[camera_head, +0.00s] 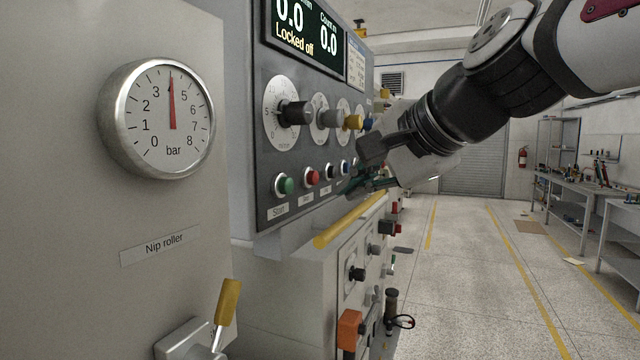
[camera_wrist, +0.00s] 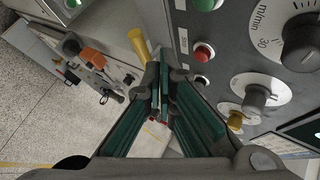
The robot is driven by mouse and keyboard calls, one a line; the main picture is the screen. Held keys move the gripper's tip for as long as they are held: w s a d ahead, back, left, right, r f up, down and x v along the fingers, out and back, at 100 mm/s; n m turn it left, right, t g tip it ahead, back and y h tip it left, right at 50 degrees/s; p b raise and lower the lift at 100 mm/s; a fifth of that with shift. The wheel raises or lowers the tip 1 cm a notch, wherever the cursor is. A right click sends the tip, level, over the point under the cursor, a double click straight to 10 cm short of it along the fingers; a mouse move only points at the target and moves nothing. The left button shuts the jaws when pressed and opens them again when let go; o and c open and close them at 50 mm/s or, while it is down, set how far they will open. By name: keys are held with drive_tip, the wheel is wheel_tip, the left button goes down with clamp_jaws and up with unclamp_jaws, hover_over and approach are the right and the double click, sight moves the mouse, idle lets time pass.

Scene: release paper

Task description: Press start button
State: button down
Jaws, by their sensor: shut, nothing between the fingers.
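The green start button (camera_head: 285,186) is on the sloped grey control panel, above a label that reads Start. It also shows at the top edge of the wrist view (camera_wrist: 204,4). A red button (camera_head: 312,177) sits just right of it in the head view and also shows in the wrist view (camera_wrist: 203,53). My gripper (camera_head: 352,186) is shut and empty, to the right of the start button and apart from it. In the wrist view its green-sided fingers (camera_wrist: 160,92) meet below and left of the red button.
Several dials line the panel above the buttons, with a large black knob (camera_head: 296,113) nearest. The display (camera_head: 304,32) reads Locked off. A yellow bar (camera_head: 350,220) runs below the panel. A pressure gauge (camera_head: 158,118) and yellow lever (camera_head: 227,312) are at left. Open floor lies right.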

drive_tip(key=shift+w+a+p, duration=0.3)
drive_tip(key=shift+a, duration=0.6)
drive_tip(key=shift+w+a+p, duration=0.3)
drive_tip(key=shift+w+a, duration=0.05)
drive_tip(key=shift+a, duration=0.6)
drive_tip(key=shift+w+a+p, duration=0.3)
drive_tip(key=shift+a, duration=0.6)
drive_tip(key=shift+w+a+p, duration=0.15)
drive_tip(key=shift+a+p, duration=0.2)
drive_tip(key=shift+a, duration=0.05)
drive_tip(key=shift+w+a+p, duration=0.15)
drive_tip(key=shift+a+p, duration=0.2)
drive_tip(key=shift+a, duration=0.1)
drive_tip(key=shift+d, duration=0.15)
drive_tip(key=shift+s+d+b, duration=0.3)
drive_tip(key=shift+d+b, duration=0.1)
drive_tip(key=shift+d, duration=0.3)
drive_tip(key=shift+s+d+b, duration=0.25)
drive_tip(key=shift+s+d, duration=0.05)
drive_tip(key=shift+d, duration=0.5)
drive_tip(key=shift+s+d+b, duration=0.25)
drive_tip(key=shift+d, duration=0.5)
drive_tip(key=shift+s+d+b, duration=0.25)
drive_tip(key=shift+s+d, duration=0.05)
drive_tip(key=shift+d, duration=0.5)
